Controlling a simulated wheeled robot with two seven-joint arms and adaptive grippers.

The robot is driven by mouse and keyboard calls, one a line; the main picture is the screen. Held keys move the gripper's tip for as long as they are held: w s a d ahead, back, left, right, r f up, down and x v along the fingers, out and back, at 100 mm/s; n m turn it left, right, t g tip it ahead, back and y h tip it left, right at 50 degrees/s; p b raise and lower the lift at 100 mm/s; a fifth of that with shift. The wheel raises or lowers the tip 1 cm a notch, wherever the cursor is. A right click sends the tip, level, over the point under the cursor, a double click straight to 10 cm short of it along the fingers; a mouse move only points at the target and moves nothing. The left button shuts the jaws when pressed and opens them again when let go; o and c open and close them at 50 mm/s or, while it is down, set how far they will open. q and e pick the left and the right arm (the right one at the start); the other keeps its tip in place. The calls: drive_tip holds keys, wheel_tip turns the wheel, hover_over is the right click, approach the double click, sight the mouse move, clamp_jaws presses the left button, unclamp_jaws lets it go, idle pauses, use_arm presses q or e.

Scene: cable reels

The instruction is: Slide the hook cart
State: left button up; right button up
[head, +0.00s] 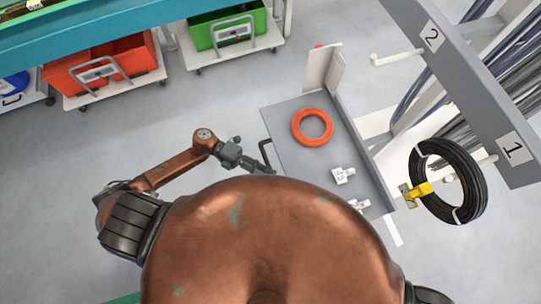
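A grey tray-topped cart (300,168) stands right of centre in the head view, with an upright white panel at its far end and a dark handle (265,150) on its left side. A grey beam (468,90) with white hooks and labels 1 and 2 runs along the right; I cannot tell whether it joins the cart. My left gripper (264,169) is at the cart's left side, close to the handle. Whether it touches the handle, or is open or shut, is unclear. My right gripper is not in view.
An orange ring (312,127) and white tagged pieces (343,175) lie on the tray. A black cable coil (447,181) with a yellow tag (415,192) hangs at hook 1. Red bins (100,68) and a green bin (228,28) stand at the back. The floor left of the cart is clear.

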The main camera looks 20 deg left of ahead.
use_arm(q)
drive_tip(key=w+a+r, duration=0.1)
drive_tip(key=a, duration=0.9)
drive_tip(key=shift+w+a+r, duration=0.2)
drive_tip(key=shift+a, duration=0.05)
